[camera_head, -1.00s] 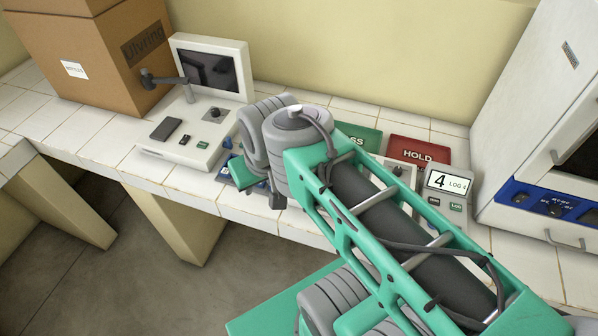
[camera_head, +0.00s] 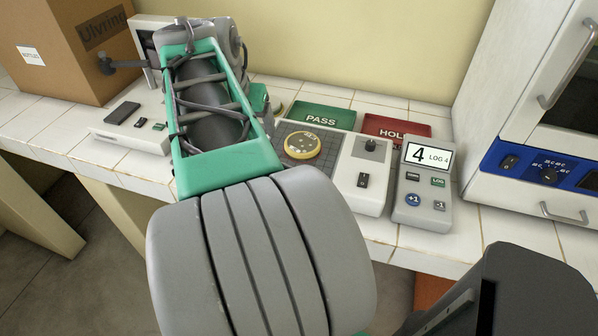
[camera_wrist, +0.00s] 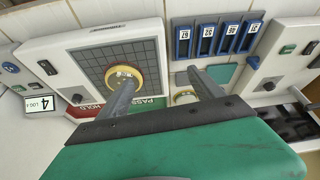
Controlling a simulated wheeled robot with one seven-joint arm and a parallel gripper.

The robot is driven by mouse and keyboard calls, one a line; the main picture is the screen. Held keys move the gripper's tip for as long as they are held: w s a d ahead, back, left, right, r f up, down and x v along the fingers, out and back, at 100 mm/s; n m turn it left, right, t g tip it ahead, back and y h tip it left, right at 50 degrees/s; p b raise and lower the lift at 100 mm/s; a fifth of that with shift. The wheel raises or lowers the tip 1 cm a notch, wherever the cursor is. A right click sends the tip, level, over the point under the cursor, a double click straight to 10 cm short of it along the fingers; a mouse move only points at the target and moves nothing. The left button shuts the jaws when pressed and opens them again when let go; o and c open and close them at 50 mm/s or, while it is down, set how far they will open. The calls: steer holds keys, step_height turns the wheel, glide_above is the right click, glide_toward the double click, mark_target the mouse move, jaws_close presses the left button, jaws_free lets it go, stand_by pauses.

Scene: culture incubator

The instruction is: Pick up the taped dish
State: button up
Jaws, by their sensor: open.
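A round dish with a yellow band around its rim (camera_head: 302,146) lies flat on the dark gridded plate of a white device (camera_head: 340,170). It also shows in the wrist view (camera_wrist: 122,74), where the left fingertip overlaps its lower edge; I cannot tell whether they touch. A second pale round dish (camera_wrist: 185,97) lies lower and to the right, between my fingers in that picture and partly hidden. My gripper (camera_wrist: 162,80) is open, with nothing held. In the head view my arm hides the gripper.
A green PASS tray (camera_head: 321,116) and a red HOLD tray (camera_head: 396,128) lie behind the device. A counter reading 4 (camera_head: 427,180) stands right of it, then a white incubator (camera_head: 540,150). Blue numbered slots (camera_wrist: 228,38) show in the wrist view. A cardboard box (camera_head: 70,50) stands left.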

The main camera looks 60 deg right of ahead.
mark_target(302, 143)
steer(key=o, duration=0.4)
steer(key=s+d+f+m, duration=0.1)
steer(key=s+d, duration=0.1)
steer(key=s+d+f+m+g+b, duration=0.1)
steer(key=s+d, duration=0.2)
steer(key=s+d+f+m, duration=0.1)
steer(key=s+d+m, duration=0.1)
steer(key=shift+s+d+f+b, duration=0.2)
steer(key=shift+b, duration=0.2)
steer(key=shift+o, duration=0.3)
steer(key=x, duration=0.6)
steer(key=shift+s+d+f, duration=0.15)
steer(key=shift+s+f, duration=0.05)
steer(key=shift+f, duration=0.05)
steer(key=shift+r, duration=0.1)
steer(key=c, duration=1.6)
